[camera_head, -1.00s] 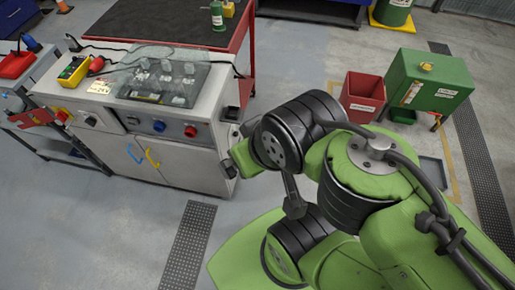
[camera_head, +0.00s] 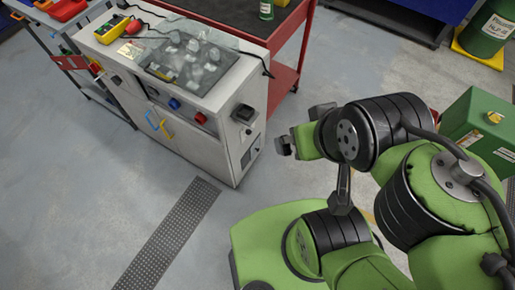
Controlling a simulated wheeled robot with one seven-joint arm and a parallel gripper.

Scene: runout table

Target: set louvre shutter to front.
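My gripper (camera_head: 284,146) shows only as small dark parts at the end of my green arm, right of the grey cabinet. Its fingers are too small and turned too far away to tell open from shut. I see nothing held in it. The grey cabinet (camera_head: 215,140) has a black box (camera_head: 243,113) on its right side. A small dark vent-like patch (camera_head: 250,152) is below that box; I cannot tell if it is the louvre shutter or how it is set. A gap of floor shows between my gripper and the cabinet.
A clear cover (camera_head: 190,50) lies over items on the cabinet top. A red-framed table (camera_head: 290,60) stands behind it. A green box (camera_head: 485,130) is at the right. A dark floor grating (camera_head: 170,235) runs in front of the cabinet.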

